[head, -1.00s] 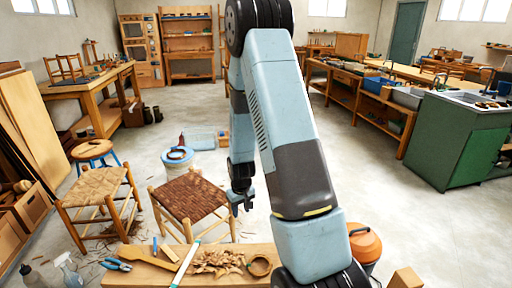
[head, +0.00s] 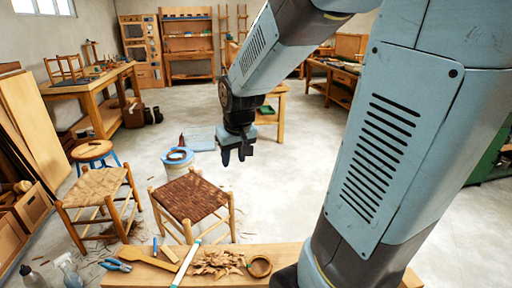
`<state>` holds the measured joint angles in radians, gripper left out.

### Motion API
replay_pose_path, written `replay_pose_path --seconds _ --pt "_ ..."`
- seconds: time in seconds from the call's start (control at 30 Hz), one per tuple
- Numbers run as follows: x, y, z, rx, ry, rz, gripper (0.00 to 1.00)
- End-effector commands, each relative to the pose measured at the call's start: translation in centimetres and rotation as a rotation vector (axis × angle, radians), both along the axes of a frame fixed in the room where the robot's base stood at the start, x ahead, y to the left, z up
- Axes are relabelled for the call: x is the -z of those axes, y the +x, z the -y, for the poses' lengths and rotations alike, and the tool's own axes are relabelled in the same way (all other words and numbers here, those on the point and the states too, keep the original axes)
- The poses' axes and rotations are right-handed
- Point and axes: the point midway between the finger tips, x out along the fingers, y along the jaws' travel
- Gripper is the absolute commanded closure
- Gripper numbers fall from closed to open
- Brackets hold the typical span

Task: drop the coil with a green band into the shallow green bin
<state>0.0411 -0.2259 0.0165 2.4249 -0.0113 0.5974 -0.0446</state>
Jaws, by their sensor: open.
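A tan coil (head: 260,266) lies on the front bench, beside the pile of shavings. I cannot make out a green band on either one. A small shallow green bin (head: 266,110) shows on a wooden stand behind my arm, partly hidden. My gripper (head: 237,158) is open and points down, with nothing seen between its fingers. In the picture it is above and right of the woven stool, and well apart from the front bench.
Two woven stools (head: 190,196) (head: 97,187) stand on the floor behind the front bench (head: 205,252). Pliers, a mallet and shavings (head: 218,263) lie on the bench. A pale blue tub (head: 199,140) is behind the bucket. My arm hides much of the right side.

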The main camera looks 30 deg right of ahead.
Motion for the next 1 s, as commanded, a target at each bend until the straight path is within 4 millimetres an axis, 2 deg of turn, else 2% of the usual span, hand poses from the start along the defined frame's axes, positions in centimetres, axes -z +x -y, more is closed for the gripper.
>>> replay_pose_path --seconds 0.1,0.3,0.6,0.73,0.8,1.0 --pt "-2.7 -2.5 -0.6 0.003 0.003 0.033 0.59" --pt "-6.2 -6.9 -1.5 0.008 0.011 0.078 0.59" --pt "-9.4 -13.2 -2.2 0.018 0.025 0.134 0.59" --pt "-9.8 -14.6 -0.9 0.021 0.028 0.144 0.59" --pt "-9.9 -15.0 -0.9 0.022 0.03 0.147 0.54" --pt "-10.0 -15.2 -1.0 0.022 0.03 0.147 0.54"
